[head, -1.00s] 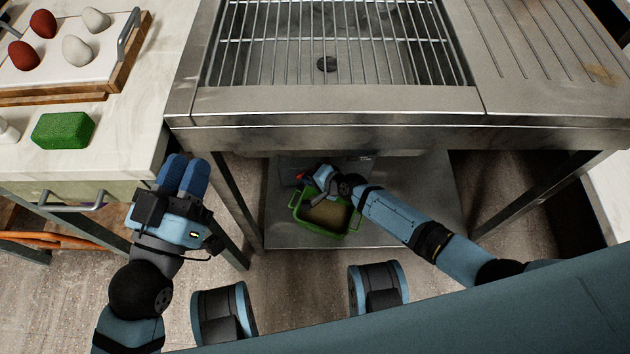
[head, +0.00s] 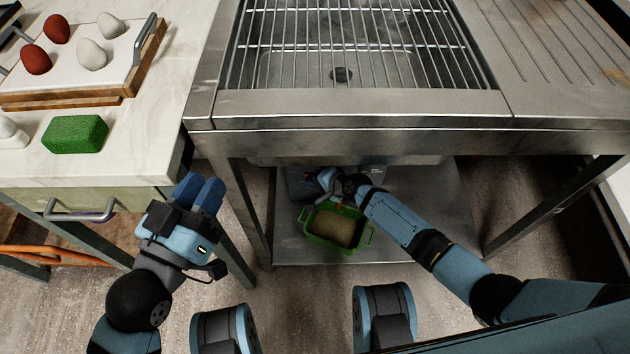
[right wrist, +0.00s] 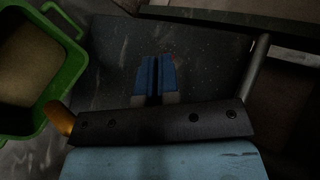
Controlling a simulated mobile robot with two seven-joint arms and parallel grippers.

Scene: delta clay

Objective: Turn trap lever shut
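My right gripper (head: 318,178) is reaching under the steel sink beside a dark grey box (head: 299,184). In the right wrist view its two blue fingers (right wrist: 155,78) lie close together with nothing seen between them, over a dark grey surface. I cannot clearly make out the trap lever. An orange rounded piece (right wrist: 61,118) shows at the left of the gripper body in the right wrist view, and it may be part of the lever. My left gripper (head: 205,190) is raised in front of the left counter, its blue fingers side by side and empty.
A green tub (head: 320,252) with a tan bottom stands on the steel lower shelf (head: 425,225), close to my right gripper. Sink legs (head: 258,215) stand either side.

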